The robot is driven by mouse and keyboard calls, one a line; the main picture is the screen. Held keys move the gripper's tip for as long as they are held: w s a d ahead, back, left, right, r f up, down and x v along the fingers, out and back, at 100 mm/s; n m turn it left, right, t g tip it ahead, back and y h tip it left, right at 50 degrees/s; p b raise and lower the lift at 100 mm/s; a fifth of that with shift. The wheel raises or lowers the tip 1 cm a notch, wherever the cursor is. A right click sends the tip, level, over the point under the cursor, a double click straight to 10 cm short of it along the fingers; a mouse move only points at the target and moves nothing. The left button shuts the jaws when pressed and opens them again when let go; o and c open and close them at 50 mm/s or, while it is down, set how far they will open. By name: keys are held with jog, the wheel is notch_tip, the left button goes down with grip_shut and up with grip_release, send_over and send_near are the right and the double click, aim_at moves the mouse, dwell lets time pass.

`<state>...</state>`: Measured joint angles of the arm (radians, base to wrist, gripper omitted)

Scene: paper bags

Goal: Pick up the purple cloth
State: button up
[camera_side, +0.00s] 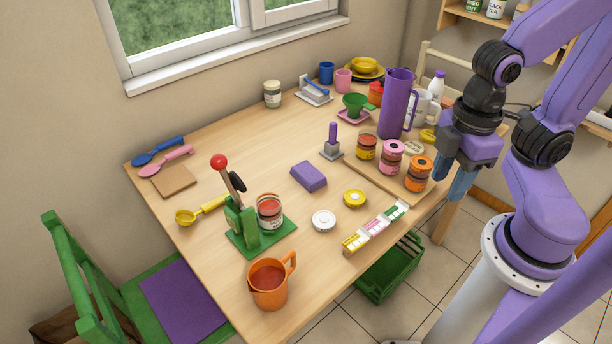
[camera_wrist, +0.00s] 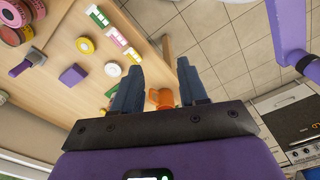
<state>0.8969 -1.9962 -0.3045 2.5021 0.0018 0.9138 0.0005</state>
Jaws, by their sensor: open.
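The purple cloth (camera_side: 308,176) is a small folded block lying flat near the middle of the wooden table. It also shows in the wrist view (camera_wrist: 73,74), to the left of my fingers. My gripper (camera_side: 449,186) is at the right side of the table in the side view, well away from the cloth. Its blue fingers point down. In the wrist view the fingers (camera_wrist: 158,70) are spread apart with nothing held between them.
Jars (camera_side: 391,158) on a board and a tall purple pitcher (camera_side: 396,103) stand between my gripper and the cloth's far side. Close to the cloth are a purple-handled tool (camera_side: 332,139), a yellow lid (camera_side: 354,198) and a white lid (camera_side: 323,220). A green jar press (camera_side: 246,222) stands left.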

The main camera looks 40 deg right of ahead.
jog(key=o, duration=1.1)
jog(key=shift+c, duration=0.2)
jog(key=shift+w, duration=0.1)
jog(key=w+a+f+m, duration=0.1)
jog(key=w+a+m, duration=0.3)
jog(key=w, duration=0.6)
jog(key=m+t, duration=0.2)
jog(key=m, duration=0.8)
send_over(308, 171)
jog(key=s, duration=0.3)
notch_tip(308, 171, down, 11)
jog(key=shift+h, duration=0.3)
jog(key=w+f, duration=0.1)
jog(key=f, duration=0.4)
jog(key=w+f, duration=0.1)
jog(key=f, duration=1)
jog(key=shift+w+f, duration=0.35)
jog(key=shift+w, duration=0.05)
